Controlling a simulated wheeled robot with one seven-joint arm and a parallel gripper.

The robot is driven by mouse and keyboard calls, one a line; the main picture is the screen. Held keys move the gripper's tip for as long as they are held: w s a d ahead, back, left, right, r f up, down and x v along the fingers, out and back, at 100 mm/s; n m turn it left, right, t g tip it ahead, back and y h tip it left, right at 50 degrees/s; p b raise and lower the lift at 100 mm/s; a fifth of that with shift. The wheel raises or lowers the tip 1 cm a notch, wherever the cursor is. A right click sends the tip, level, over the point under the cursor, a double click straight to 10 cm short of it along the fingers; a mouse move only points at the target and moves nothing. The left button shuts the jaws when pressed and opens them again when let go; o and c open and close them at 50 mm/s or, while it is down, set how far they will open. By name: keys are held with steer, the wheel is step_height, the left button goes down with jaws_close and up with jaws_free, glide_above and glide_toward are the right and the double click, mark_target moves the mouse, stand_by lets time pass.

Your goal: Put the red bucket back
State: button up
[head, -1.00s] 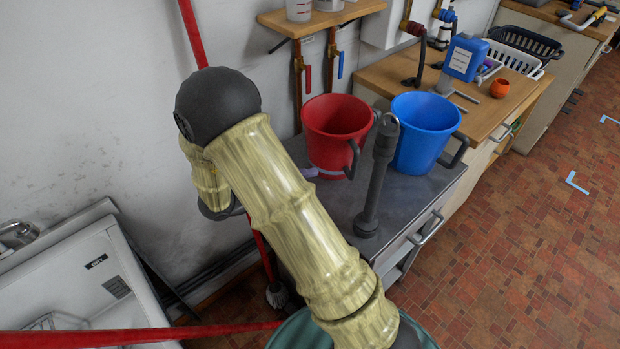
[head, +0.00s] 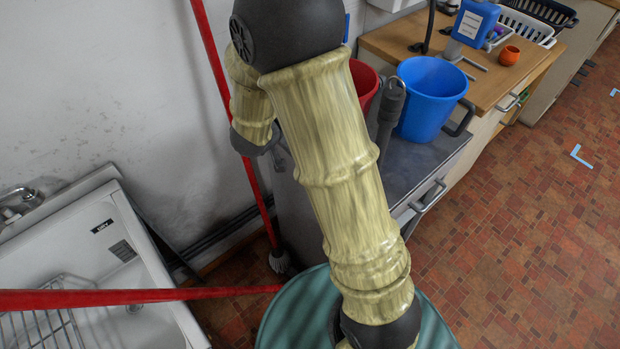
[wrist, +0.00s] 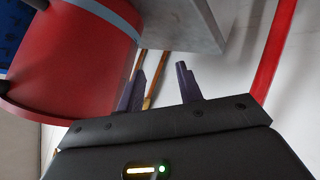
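The red bucket (head: 366,82) stands on the grey cabinet top, mostly hidden behind my arm in the head view. The wrist view shows its red side (wrist: 85,60), with a pale blue-grey band, filling the upper left. My gripper (wrist: 160,68) is open, with two dark purple fingers apart and nothing between them. The bucket is left of the fingers in that view; the left finger is close to its wall, and I cannot tell whether they touch.
A blue bucket (head: 430,98) stands right of the red one on the grey cabinet (head: 412,168). A wooden counter (head: 480,72) is behind. A white sink (head: 95,250) is at left. A red pole (head: 215,75) leans near the wall; another red bar (head: 140,298) crosses low.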

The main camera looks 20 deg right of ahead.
steer(key=s+a+g+y, duration=0.1)
steer(key=s+g+y, duration=0.5)
steer(key=s, duration=1.3)
steer(key=shift+s+r+y, duration=0.35)
steer(key=shift+y, duration=0.05)
steer(key=shift+r, duration=0.1)
step_height(320, 180, up, 14)
steer(key=p, duration=1.4)
steer(key=shift+r, duration=0.1)
